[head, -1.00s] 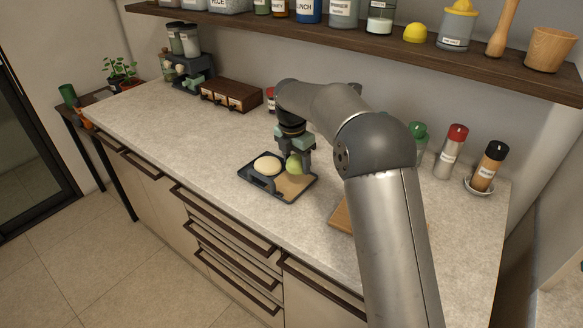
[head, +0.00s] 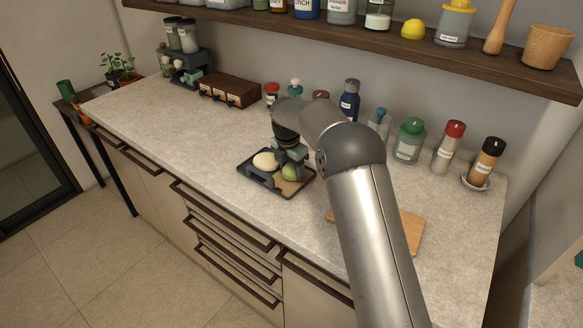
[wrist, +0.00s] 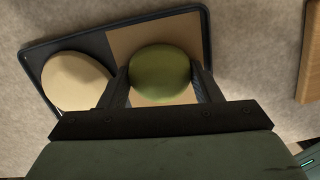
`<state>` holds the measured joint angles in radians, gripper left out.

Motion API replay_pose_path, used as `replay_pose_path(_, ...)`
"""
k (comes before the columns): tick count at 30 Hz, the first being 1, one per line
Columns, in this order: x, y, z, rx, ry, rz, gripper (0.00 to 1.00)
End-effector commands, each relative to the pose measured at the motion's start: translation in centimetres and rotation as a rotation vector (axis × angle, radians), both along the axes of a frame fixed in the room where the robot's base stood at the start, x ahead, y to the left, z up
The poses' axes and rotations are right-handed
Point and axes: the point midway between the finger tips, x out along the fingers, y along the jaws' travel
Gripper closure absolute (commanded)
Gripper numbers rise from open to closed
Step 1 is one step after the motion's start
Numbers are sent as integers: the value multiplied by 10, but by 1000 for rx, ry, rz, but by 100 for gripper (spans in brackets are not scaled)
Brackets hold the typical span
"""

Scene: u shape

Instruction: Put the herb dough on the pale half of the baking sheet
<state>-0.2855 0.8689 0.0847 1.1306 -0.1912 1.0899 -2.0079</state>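The herb dough (wrist: 160,73) is a green ball between the two fingers of my gripper (wrist: 162,85), which look shut on it from both sides. In the head view the green dough (head: 289,173) sits below the gripper (head: 290,162), low over the right half of the baking sheet (wrist: 121,27). That half is pale tan (wrist: 128,38); the left half is dark (wrist: 95,45). I cannot tell if the dough touches the sheet. A cream dough ball (wrist: 75,82) lies on the dark half, left of my gripper; it also shows in the head view (head: 265,161).
A wooden board (head: 412,232) lies to the right of the sheet, partly behind my arm. Bottles and jars, such as a green-lidded jar (head: 410,140), stand along the wall. A brown drawer box (head: 230,91) is at the back. The counter left of the sheet is clear.

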Motion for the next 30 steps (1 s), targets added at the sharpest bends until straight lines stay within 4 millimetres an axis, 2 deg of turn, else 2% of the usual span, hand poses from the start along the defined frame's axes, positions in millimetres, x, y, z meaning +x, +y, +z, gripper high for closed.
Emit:
replay_pose_path(9,0,0,0,0,0,0,33)
replay_pose_path(14,0,1,11,0,-1,0,33)
replay_pose_path(24,-6,6,81,2,-3,-1,33)
replay_pose_path(30,-10,8,112,0,-1,0,33)
